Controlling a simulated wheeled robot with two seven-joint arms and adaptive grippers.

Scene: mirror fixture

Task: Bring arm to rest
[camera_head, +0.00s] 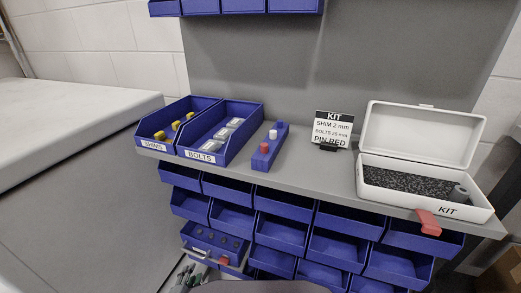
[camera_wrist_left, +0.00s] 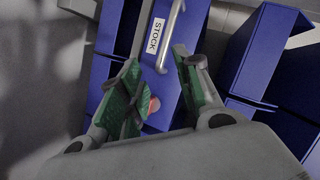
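My left gripper (camera_head: 186,277) is at the bottom left of the head view, low beside a pulled-out blue drawer (camera_head: 207,233). In the left wrist view its green-padded fingers (camera_wrist_left: 160,90) stand apart with nothing clearly held between them. Beyond them are the drawer's front with a STOCK label (camera_wrist_left: 154,36) and a metal handle (camera_wrist_left: 172,36). A small reddish thing (camera_wrist_left: 154,104) shows partly behind the left finger. Whether the fingers touch the drawer I cannot tell. My right gripper is in neither view.
A red tab (camera_head: 428,223) overhangs the front edge. Blue bins fill the space below.

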